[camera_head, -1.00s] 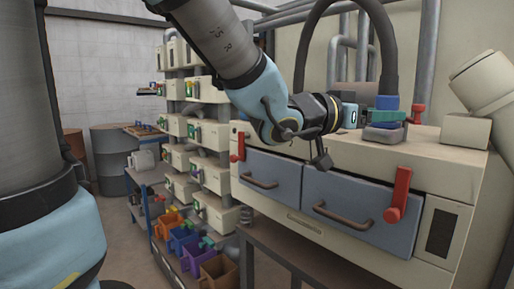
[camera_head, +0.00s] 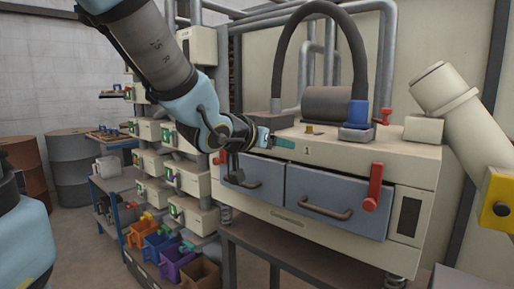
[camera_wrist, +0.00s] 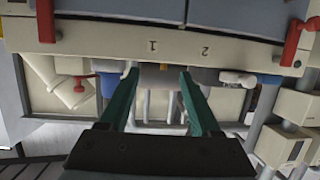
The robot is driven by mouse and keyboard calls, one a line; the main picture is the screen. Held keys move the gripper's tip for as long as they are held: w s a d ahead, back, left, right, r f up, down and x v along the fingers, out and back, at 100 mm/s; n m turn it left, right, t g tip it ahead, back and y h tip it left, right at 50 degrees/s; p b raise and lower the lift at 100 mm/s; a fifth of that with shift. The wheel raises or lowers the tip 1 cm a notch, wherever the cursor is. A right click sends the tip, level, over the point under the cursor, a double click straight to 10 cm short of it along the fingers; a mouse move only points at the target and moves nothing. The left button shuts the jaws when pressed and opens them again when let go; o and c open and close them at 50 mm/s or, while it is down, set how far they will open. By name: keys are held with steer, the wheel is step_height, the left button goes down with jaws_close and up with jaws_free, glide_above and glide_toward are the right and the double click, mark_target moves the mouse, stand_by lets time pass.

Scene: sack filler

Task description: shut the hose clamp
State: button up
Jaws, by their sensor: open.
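My gripper (camera_head: 283,142) is at the front edge of the machine's top, left of the blue fitting. In the wrist view my gripper (camera_wrist: 157,75) shows two teal fingers, spread apart with nothing held between them. A dark hose (camera_head: 322,8) arches over the machine and comes down at a blue collar (camera_head: 358,113) on its top. A small red handle (camera_head: 383,115) is beside the collar. These look like the hose clamp, though I cannot tell for sure. In the upside-down wrist view, the blue collar (camera_wrist: 110,86) and red handle (camera_wrist: 80,80) are left of the fingers.
The cream machine (camera_head: 330,154) has two grey-blue drawers and red levers (camera_head: 373,187) on its front. A small brass knob (camera_head: 310,130) is on top, between gripper and collar. A cream pipe (camera_head: 465,125) stands at right. Shelves with coloured bins (camera_head: 178,258) stand at left.

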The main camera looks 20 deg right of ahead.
steer(key=shift+w+a+f+n+y, duration=0.25)
steer(key=shift+w+a+f+y, duration=0.15)
steer(key=shift+a, duration=0.35)
steer(key=shift+w+a+f+n+y, duration=0.3)
steer(key=shift+w+a+f, duration=0.1)
steer(key=shift+a, duration=0.3)
